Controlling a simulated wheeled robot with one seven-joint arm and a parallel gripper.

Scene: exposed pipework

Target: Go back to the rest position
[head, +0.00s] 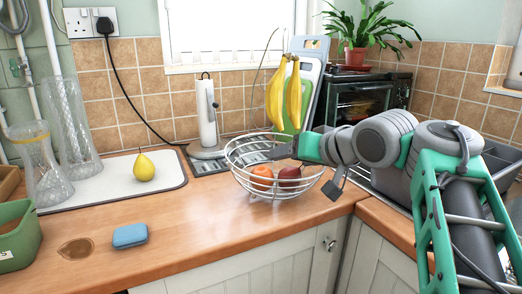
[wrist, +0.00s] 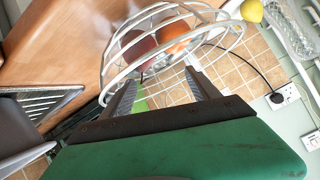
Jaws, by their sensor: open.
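My gripper (head: 282,152) is open at the right side of the wire fruit bowl (head: 240,178), its fingers by the bowl's rim. In the wrist view my gripper (wrist: 163,90) has its two dark fingers apart, with no object held between them. The wire bowl (wrist: 104,75) fills the space beyond the fingertips. An orange fruit (head: 262,171) and a dark red fruit (head: 290,174) lie in the bowl. In the wrist view the orange fruit (wrist: 174,38) and the red fruit (wrist: 138,46) lie beyond the fingers. I cannot tell whether the fingers touch the wire.
Bananas (head: 293,98) hang above the bowl. A paper towel holder (head: 207,120), a potted plant (head: 365,35) and a small oven (head: 365,100) stand behind. A yellow fruit (head: 144,167) is on a white mat at left. A blue sponge (head: 130,235) lies in front. The front middle counter is clear.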

